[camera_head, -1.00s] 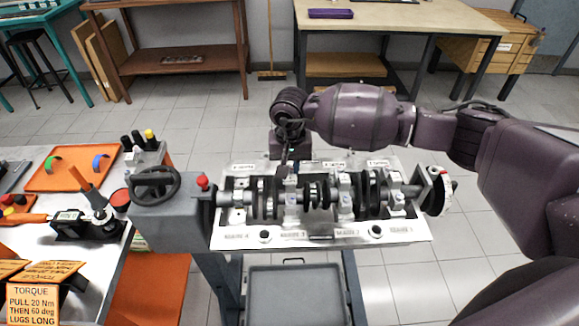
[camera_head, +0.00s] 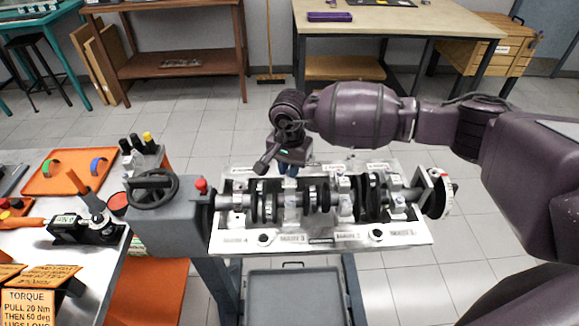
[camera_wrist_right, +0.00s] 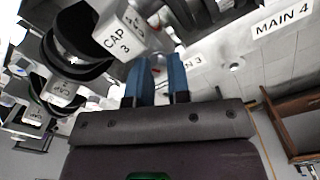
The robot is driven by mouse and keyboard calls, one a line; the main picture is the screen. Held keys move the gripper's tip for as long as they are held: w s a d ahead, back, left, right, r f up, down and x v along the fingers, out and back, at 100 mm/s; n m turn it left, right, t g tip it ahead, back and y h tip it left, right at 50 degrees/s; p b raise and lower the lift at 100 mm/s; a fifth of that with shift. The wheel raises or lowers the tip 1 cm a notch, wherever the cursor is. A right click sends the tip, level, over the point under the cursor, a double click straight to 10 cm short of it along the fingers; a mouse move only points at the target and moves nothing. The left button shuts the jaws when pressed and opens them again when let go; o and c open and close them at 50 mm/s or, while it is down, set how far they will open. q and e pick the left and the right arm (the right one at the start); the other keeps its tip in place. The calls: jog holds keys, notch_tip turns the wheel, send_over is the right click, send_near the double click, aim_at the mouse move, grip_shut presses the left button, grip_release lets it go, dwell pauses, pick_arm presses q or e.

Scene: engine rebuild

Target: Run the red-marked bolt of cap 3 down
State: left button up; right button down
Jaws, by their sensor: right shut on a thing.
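Cap 3 (camera_head: 292,200) is the pale block over the crankshaft at the MAIN 3 place in the head view. Its "CAP 3" label faces the camera in the right wrist view (camera_wrist_right: 122,32). My right gripper (camera_head: 288,170) points down at the far side of cap 3. Its two blue fingers (camera_wrist_right: 160,72) are close together beside the cap, with a narrow gap between them. It is shut on what appears to be the cap's far bolt. My left gripper is not in view.
The crankshaft (camera_head: 325,197) lies across the engine block (camera_head: 330,240), with other caps along it. A handwheel (camera_head: 152,187) and red knob (camera_head: 201,185) stand at its left. The tool table (camera_head: 60,265) is at the far left. A grey tray (camera_head: 293,295) sits below.

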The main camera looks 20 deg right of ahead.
jog(key=c, duration=1.1)
grip_release()
jog(key=shift+o, duration=0.2)
jog(key=shift+r, duration=0.15)
notch_tip(320, 180, up, 11)
jog(key=shift+f, duration=0.2)
